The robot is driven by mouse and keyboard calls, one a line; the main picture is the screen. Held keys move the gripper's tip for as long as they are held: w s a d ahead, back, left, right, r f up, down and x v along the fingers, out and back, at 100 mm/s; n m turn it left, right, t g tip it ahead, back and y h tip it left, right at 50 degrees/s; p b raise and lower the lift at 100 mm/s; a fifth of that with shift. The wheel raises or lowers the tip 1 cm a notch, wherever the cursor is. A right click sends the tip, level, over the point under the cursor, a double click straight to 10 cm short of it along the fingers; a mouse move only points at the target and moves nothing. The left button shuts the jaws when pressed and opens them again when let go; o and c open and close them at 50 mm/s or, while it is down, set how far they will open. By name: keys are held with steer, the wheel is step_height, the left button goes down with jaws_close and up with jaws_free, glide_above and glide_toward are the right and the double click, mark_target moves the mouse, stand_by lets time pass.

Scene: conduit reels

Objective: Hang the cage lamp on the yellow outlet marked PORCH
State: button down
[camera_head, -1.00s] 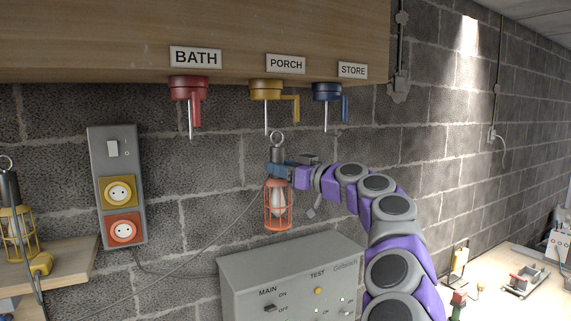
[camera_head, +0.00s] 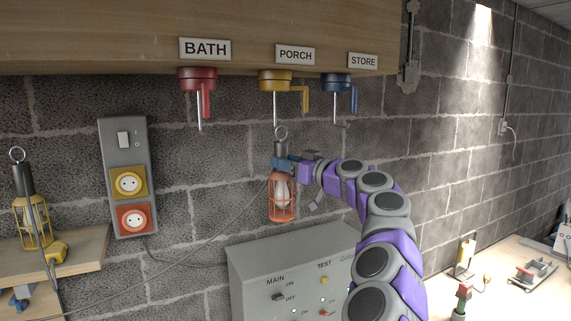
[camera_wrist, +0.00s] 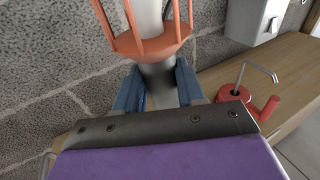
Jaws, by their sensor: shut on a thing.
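The cage lamp (camera_head: 282,200) has an orange wire cage, a dark neck and a metal ring (camera_head: 281,132) on top. It hangs upright in my gripper (camera_head: 284,163), whose blue jaws are shut on its neck. In the wrist view the gripper (camera_wrist: 158,88) has the neck between its blue fingers, with the orange cage (camera_wrist: 150,42) beyond. The yellow outlet (camera_head: 275,80) under the PORCH sign (camera_head: 295,54) has a thin metal rod pointing down and a yellow side handle. The ring shows at the rod's lower end; I cannot tell whether they touch.
The red BATH outlet (camera_head: 197,80) and blue STORE outlet (camera_head: 337,82) flank the yellow one under the wooden shelf (camera_head: 110,40). A grey MAIN/TEST box (camera_head: 290,265) stands below the lamp. A yellow cage lamp (camera_head: 32,220) is at left. A cable trails from the orange lamp.

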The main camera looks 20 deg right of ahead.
steer(key=shift+f, duration=0.3)
steer(key=c, duration=0.6)
jaws_free()
steer(key=shift+d+r, duration=0.1)
